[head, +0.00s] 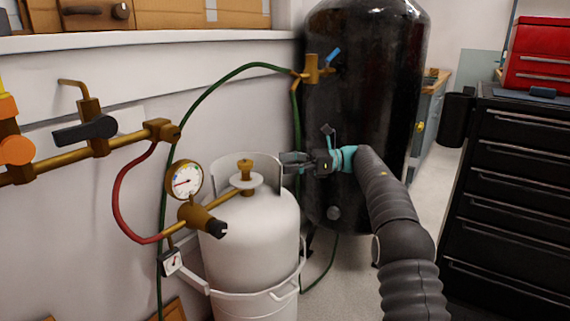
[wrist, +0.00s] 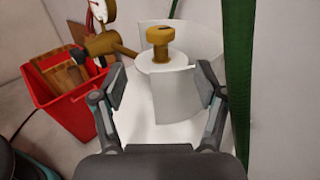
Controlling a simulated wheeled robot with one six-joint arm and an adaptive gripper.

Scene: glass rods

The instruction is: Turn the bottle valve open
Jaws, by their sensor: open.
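The bottle is a white gas cylinder (head: 252,245) standing against the wall in the head view. Its brass valve (head: 245,168) sticks up inside a white collar, and in the wrist view the valve knob (wrist: 160,38) is at top centre. My gripper (head: 285,163) is at the right side of the collar in the head view. In the wrist view its two fingers (wrist: 162,90) are spread apart with the white collar wall (wrist: 175,95) showing between them. The knob is beyond the fingertips, and the fingers hold nothing. Whether a finger touches the collar cannot be told.
A pressure gauge (head: 185,181) and brass regulator (head: 205,220) stand left of the valve. A green hose (head: 215,83) arches behind it. A black tank (head: 365,90) stands behind my arm. A red bin (wrist: 62,98) shows at left in the wrist view.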

